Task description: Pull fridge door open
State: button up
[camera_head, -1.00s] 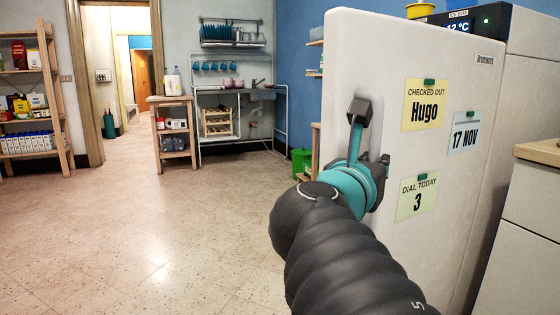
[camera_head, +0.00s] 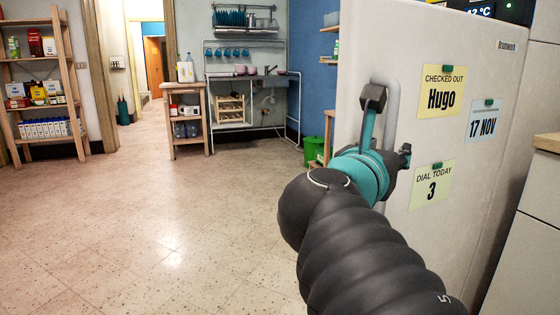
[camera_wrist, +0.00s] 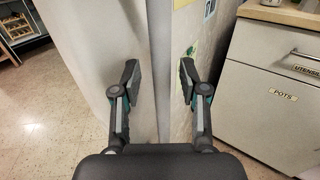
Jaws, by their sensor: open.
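The white fridge door (camera_head: 490,110) fills the right of the head view, with paper notes on its front. Its pale vertical handle (camera_head: 391,110) is partly hidden by my gripper (camera_head: 388,127). In the wrist view, my gripper (camera_wrist: 160,78) is open, one finger on each side of the handle (camera_wrist: 167,40). There is clear space between each fingertip and the bar. The door (camera_wrist: 95,60) also shows behind the fingers. I cannot tell whether the door stands ajar.
A counter with a drawer and cupboard (camera_wrist: 275,105) stands close to the right of the fridge. A green bin (camera_head: 315,150) is behind to the left. A wooden shelf (camera_head: 75,80) and small trolley (camera_head: 187,120) stand farther off. The tiled floor (camera_head: 150,220) is clear.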

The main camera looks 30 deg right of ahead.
jog(key=v, duration=1.1)
dwell(1.1)
jog(key=shift+s, duration=0.15)
